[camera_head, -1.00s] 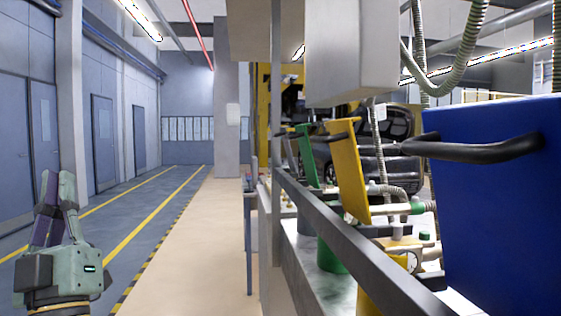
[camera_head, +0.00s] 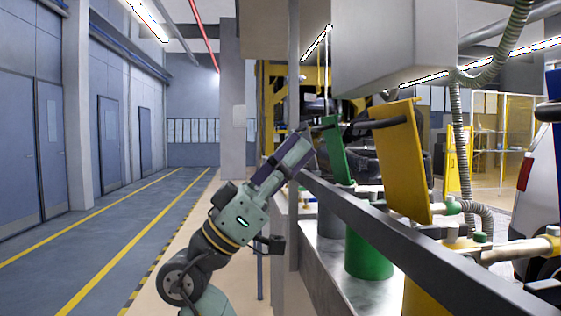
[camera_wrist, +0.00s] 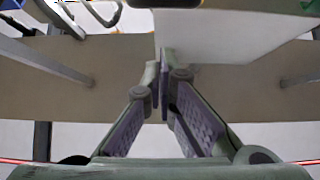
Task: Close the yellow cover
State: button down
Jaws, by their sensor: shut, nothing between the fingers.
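The yellow cover (camera_head: 408,165) stands open and steeply tilted in the head view, right of centre. A dark bar handle (camera_head: 388,123) sticks out from its upper part towards the left. Below it is a yellow container (camera_head: 420,298), partly hidden by the grey rail. My gripper (camera_head: 300,148) is left of the yellow cover, apart from it, and points up to the right. Its fingertips are near the green cover in the picture. In the wrist view the fingers (camera_wrist: 163,85) meet at their tips with nothing between them. I cannot make out the yellow cover in the wrist view.
A grey rail (camera_head: 400,235) runs along the front of the containers. A green cover (camera_head: 337,150) stands open behind the yellow one; a blue cover (camera_head: 553,95) is cut off at the right edge. A grey box (camera_head: 390,45) hangs above. The walkway at left is clear.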

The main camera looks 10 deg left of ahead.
jog(key=w+d+r+p, duration=0.2)
jog(key=d+r, duration=0.1)
jog(key=d, duration=0.3)
jog(key=shift+d+r, duration=0.15)
jog(key=shift+d, duration=0.1)
jog(key=shift+w, duration=0.1)
jog(key=shift+r+p, duration=0.1)
jog(key=shift+p, duration=0.2)
